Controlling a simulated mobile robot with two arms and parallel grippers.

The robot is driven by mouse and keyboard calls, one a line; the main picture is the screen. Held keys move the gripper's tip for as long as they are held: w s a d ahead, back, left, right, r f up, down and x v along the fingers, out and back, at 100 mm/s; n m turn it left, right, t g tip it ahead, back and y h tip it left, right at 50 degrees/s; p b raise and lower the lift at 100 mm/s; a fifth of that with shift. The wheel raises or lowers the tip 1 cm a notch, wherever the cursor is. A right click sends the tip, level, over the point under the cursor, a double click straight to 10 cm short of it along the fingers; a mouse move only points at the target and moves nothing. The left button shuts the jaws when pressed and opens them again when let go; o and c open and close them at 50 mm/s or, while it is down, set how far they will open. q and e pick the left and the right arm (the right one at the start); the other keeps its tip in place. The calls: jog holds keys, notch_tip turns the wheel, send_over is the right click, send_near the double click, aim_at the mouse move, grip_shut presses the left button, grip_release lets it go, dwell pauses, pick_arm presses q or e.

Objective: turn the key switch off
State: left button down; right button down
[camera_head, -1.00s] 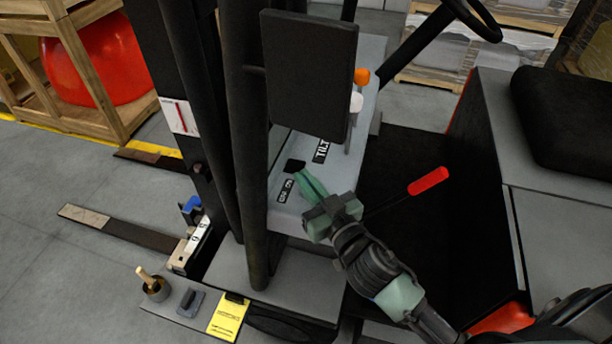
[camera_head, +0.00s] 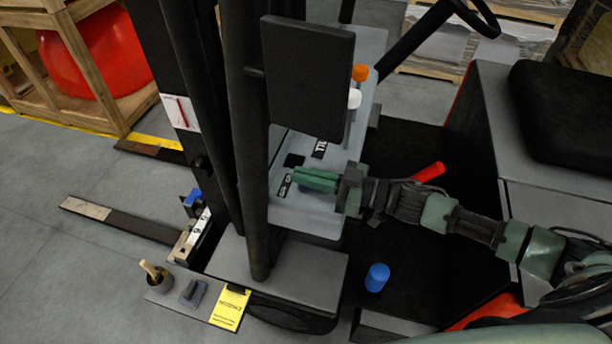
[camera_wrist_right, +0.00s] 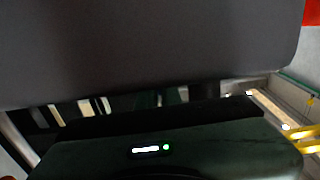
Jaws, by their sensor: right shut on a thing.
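The grey control panel (camera_head: 310,215) of the forklift carries a black square plate (camera_head: 293,160) and an on/off label (camera_head: 284,186). My right gripper (camera_head: 297,179) reaches in from the right, with its fingertips at the panel between the plate and the label. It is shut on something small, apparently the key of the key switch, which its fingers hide. I cannot tell the key's angle. The right wrist view shows a dark gripper housing (camera_wrist_right: 150,150) with a green light, but no fingertips. My left gripper is not in view.
A black screen (camera_head: 308,75) stands above the panel. Orange (camera_head: 360,73) and white (camera_head: 354,98) lever knobs rise behind. A red lever handle (camera_head: 428,172) lies just beyond my right arm. A dark mast post (camera_head: 250,190) borders the panel's left. A blue cylinder (camera_head: 376,277) stands below.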

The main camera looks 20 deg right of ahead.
jog(key=shift+g, duration=0.3)
jog(key=c, duration=1.6)
grip_release()
jog(key=shift+w, duration=0.1)
jog(key=shift+s+d+f, duration=0.15)
jog(key=shift+s+d, duration=0.1)
jog(key=shift+d, duration=0.05)
jog(key=b+v, duration=0.2)
jog(key=v, duration=0.4)
jog(key=shift+s+d+b, duration=0.1)
jog(key=shift+d+b, duration=0.1)
jog(key=shift+b, duration=0.1)
jog(key=shift+s+d, duration=0.15)
jog(key=shift+d, duration=0.1)
